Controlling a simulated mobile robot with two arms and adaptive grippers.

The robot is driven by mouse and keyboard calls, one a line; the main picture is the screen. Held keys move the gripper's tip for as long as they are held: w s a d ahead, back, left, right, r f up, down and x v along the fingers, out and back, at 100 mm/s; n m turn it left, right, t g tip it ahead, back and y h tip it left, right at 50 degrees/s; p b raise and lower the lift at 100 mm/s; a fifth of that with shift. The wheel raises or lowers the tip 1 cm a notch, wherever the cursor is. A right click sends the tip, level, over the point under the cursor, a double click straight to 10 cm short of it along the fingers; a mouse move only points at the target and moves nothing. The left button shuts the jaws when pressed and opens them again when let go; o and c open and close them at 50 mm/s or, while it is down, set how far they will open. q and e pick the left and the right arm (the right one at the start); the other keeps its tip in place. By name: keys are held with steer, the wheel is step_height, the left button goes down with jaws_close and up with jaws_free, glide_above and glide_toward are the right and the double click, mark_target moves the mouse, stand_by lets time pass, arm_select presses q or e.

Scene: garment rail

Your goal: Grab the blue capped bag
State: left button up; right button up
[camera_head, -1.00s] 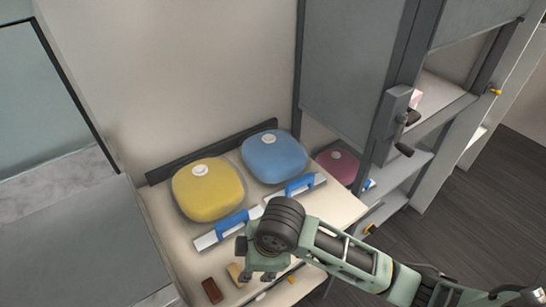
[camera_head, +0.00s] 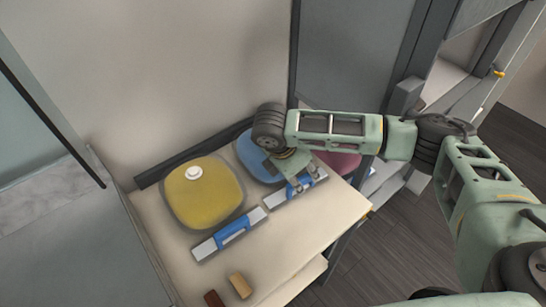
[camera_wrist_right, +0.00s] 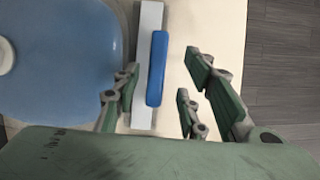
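The blue capped bag (camera_head: 251,158) lies on the cream table, right of the yellow one. My right arm covers much of it in the head view, including its cap. In the right wrist view the bag (camera_wrist_right: 62,65) fills the left side, with its white cap (camera_wrist_right: 5,57) at the left edge. My right gripper (camera_head: 305,184) is beside the bag's near right side, fingers spread and empty. In the wrist view my gripper (camera_wrist_right: 165,88) is open above a grey bar with a blue handle (camera_wrist_right: 157,68), not around the bag. My left gripper is not in view.
The yellow capped bag (camera_head: 206,205) lies left. Another blue-handled bar (camera_head: 232,232) lies in front of it. A tan block (camera_head: 240,285) and a dark red block (camera_head: 214,299) are near the front. A maroon bag (camera_head: 345,160) sits right, by the grey cabinet (camera_head: 350,60).

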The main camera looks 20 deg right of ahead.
mark_target(300, 179)
steer(key=shift+a+p+x, duration=0.1)
steer(key=shift+p+x, duration=0.2)
steer(key=shift+x, duration=0.9)
steer(key=shift+a+p+x, duration=0.15)
steer(key=shift+p+x, duration=0.15)
steer(key=shift+x, duration=0.85)
steer(key=shift+w+f, duration=0.1)
jaws_close()
